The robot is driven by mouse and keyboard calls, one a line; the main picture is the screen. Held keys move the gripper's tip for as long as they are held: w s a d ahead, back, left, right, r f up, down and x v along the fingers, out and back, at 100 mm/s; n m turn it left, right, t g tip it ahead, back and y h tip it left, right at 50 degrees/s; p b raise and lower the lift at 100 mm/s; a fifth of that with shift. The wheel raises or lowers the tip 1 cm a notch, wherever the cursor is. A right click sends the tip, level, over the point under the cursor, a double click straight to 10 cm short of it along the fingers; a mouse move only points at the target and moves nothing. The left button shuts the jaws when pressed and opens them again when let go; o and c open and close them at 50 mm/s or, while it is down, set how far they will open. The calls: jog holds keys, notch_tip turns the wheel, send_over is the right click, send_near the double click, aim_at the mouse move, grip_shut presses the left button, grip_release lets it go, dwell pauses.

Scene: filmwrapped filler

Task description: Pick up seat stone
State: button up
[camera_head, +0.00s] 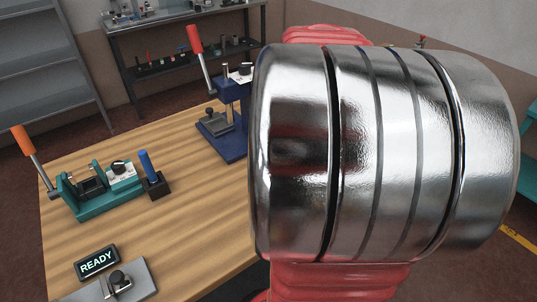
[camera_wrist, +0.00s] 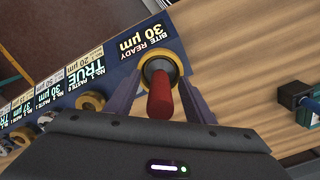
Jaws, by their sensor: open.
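In the wrist view a red cylindrical piece (camera_wrist: 160,98) stands in or on a yellow ring (camera_wrist: 176,65) with a dark grey centre. I take it for the seat stone but cannot be sure. It is by a sign (camera_wrist: 146,35) reading "BITE READY 30 µm". My gripper (camera_wrist: 161,84) is open, with one finger on each side of the red piece. I see no clear contact. In the head view my own metal arm part covers the right half, hiding the gripper and this piece.
More yellow rings (camera_wrist: 93,101) sit at labelled places to the left. The wooden bench (camera_head: 190,195) carries a teal lever fixture (camera_head: 95,190), a blue press (camera_head: 225,130), a blue-handled piece (camera_head: 150,172) and a READY display (camera_head: 97,262).

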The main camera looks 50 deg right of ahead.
jog(key=shift+c, duration=0.7)
jog(key=c, duration=1)
jog(key=shift+r, duration=0.15)
notch_tip(320, 180, up, 10)
jog(key=shift+f, duration=0.1)
